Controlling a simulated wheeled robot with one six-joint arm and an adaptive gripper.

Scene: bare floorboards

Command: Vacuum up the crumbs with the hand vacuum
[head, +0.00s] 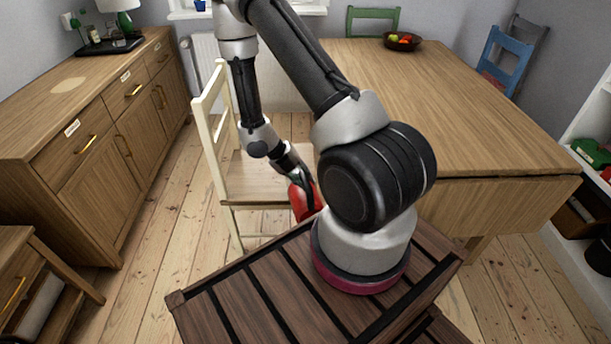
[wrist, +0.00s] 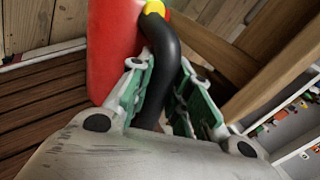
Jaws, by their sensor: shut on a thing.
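The hand vacuum (head: 307,200) is red with a black handle and hangs from my gripper (head: 296,174), in front of the cream chair. In the wrist view, my gripper (wrist: 160,92) has its green-padded fingers on either side of the vacuum's curved black handle (wrist: 164,55), shut on it. The red body (wrist: 113,45) and a yellow button (wrist: 155,8) show beyond the fingers. The vacuum's nozzle is not clearly visible. A pale tan patch (head: 68,84) lies on the top of the wooden sideboard (head: 90,95) at left; single crumbs are too small to tell.
The cream chair (head: 216,150) stands close by my gripper. A wooden table (head: 440,110) with a fruit bowl (head: 402,42) is at right. A black tray (head: 108,46) and lamp (head: 120,8) are at the sideboard's far end. Bare floor (head: 165,215) lies between sideboard and chair.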

